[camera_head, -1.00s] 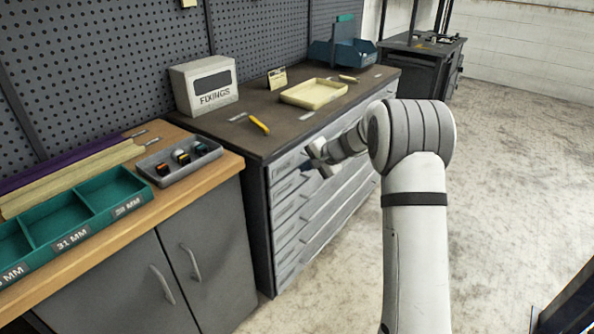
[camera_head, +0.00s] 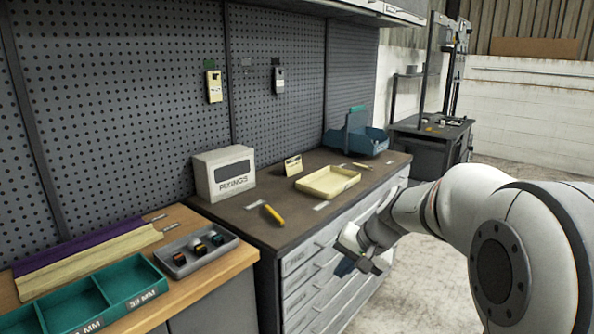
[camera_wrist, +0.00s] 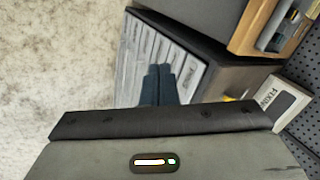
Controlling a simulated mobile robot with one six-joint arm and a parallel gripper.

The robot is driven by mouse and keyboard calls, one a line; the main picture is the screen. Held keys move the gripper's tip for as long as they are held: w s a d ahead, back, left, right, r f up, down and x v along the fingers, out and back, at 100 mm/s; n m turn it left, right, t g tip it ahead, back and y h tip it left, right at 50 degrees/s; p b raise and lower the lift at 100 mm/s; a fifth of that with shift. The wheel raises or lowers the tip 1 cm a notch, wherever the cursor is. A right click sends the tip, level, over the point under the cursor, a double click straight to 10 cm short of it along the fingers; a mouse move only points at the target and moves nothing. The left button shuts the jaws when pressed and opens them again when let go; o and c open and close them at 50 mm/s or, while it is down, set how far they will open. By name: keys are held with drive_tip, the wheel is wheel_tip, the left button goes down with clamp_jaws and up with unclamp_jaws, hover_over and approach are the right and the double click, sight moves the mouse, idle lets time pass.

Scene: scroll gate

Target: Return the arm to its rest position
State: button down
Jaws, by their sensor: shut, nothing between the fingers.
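My gripper (camera_head: 358,266) hangs in front of the grey drawer cabinet (camera_head: 325,280), below the edge of its dark top, at the end of my white arm on the right. In the wrist view its two dark blue fingers (camera_wrist: 158,84) lie side by side and are shut with nothing between them. Behind the fingers are the light drawer fronts of the cabinet (camera_wrist: 185,72). The gripper looks apart from the cabinet, though the gap is hard to judge.
On the cabinet top are a FIXINGS box (camera_head: 224,173), a cream tray (camera_head: 328,182), a yellow-handled tool (camera_head: 273,214) and a blue bin (camera_head: 356,138). A wooden bench at left holds a grey tray (camera_head: 196,249) and a green divided tray (camera_head: 95,297). Open floor shows in the wrist view (camera_wrist: 60,50).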

drive_tip(key=s+d+r+n+h+p, duration=0.2)
drive_tip(key=s, duration=0.9)
drive_tip(key=s+d+r+n+g+h+p, duration=0.1)
drive_tip(key=s+d+n+h+p, duration=0.1)
drive_tip(key=s, duration=0.9)
drive_tip(key=shift+s+r+h+p, duration=0.2)
drive_tip(key=shift+r+h+p, duration=0.2)
drive_tip(key=shift+p, duration=0.1)
